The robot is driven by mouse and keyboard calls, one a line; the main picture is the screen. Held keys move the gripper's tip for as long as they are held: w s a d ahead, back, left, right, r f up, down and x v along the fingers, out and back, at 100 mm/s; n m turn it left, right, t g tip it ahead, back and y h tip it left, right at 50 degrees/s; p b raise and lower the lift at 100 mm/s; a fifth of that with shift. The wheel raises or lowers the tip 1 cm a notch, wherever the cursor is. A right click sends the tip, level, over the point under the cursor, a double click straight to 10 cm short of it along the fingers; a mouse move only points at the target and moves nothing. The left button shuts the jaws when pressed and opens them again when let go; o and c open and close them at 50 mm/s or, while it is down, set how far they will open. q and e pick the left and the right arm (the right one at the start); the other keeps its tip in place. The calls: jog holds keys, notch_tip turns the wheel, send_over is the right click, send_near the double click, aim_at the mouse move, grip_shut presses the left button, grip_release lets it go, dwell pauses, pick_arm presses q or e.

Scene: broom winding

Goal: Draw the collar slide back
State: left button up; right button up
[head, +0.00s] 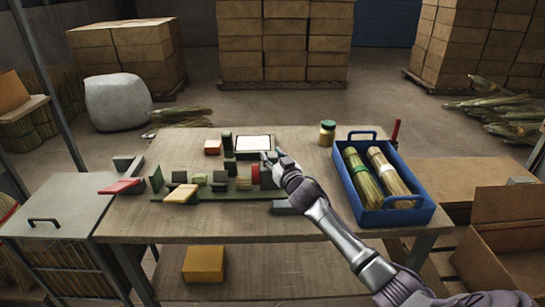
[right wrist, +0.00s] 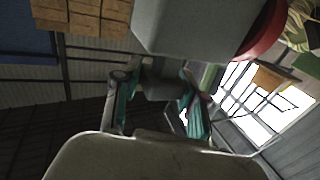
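A low green winding fixture (head: 215,196) with several dark blocks lies along the middle of the workbench. A red collar (head: 255,174) stands near its right end, with a grey block (head: 267,178) beside it. My right gripper (head: 268,158) is above and just behind that block. In the right wrist view a large grey block (right wrist: 190,28) and a red round rim (right wrist: 264,32) are close ahead. The right fingers (right wrist: 160,95), with teal pads, stand apart on either side of a small grey piece; firm contact is not clear. My left gripper does not show.
A blue crate (head: 365,213) with two straw bundles stands at the right of the workbench (head: 200,227).

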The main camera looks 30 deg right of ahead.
grip_shut()
jog(key=shift+s+d+p, duration=0.15)
jog(key=shift+d+p, duration=0.15)
jog(key=shift+d, duration=0.05)
jog(key=s+d, duration=0.1)
jog(key=d, duration=0.1)
jog(key=s+d+p, duration=0.1)
jog(key=shift+s+d+p, duration=0.2)
jog(key=shift+d+p, duration=0.1)
jog(key=shift+d, duration=0.1)
jog(key=o, duration=0.5)
grip_release()
jog(key=shift+s+d, duration=0.1)
jog(key=shift+d, duration=0.1)
jog(key=shift+s+a, duration=0.1)
jog(key=shift+a, duration=0.05)
